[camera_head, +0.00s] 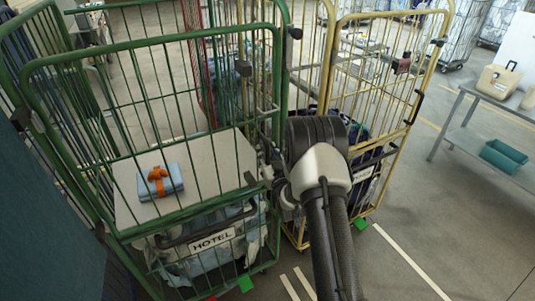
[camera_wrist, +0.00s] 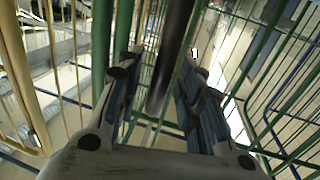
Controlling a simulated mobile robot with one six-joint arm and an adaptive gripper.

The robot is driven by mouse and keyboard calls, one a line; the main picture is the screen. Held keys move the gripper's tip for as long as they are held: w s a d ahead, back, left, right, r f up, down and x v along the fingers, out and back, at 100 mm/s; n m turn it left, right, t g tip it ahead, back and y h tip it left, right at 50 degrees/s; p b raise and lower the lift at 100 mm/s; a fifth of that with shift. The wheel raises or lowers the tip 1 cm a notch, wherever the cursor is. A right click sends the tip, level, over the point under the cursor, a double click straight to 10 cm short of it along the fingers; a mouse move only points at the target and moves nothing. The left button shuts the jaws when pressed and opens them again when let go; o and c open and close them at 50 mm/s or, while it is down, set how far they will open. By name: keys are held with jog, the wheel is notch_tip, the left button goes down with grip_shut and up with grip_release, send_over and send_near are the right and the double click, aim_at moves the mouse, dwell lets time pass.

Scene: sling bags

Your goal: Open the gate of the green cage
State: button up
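The green cage (camera_head: 122,44) stands at the left in the head view. Its barred front gate (camera_head: 80,128) appears closed, with a dark curved bar above a HOTEL sign (camera_head: 213,241) low on the front. My gripper is mostly hidden behind my arm near the cage's right front edge in the head view. In the wrist view, my gripper (camera_wrist: 160,72) is open. A dark upright bar (camera_wrist: 174,45) runs between its two fingers; I cannot tell whether they touch it. A thick green post (camera_wrist: 101,40) stands just left of the fingers, and thin green bars (camera_wrist: 275,85) are at the right.
A yellow cage (camera_head: 327,55) stands close to the right of the green one. A folded blue item with an orange tie (camera_head: 160,183) lies on a white shelf (camera_head: 232,160) inside the green cage. A metal table (camera_head: 465,137) is at the right. The floor at front right is clear.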

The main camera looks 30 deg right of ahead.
grip_shut()
dwell(0.6)
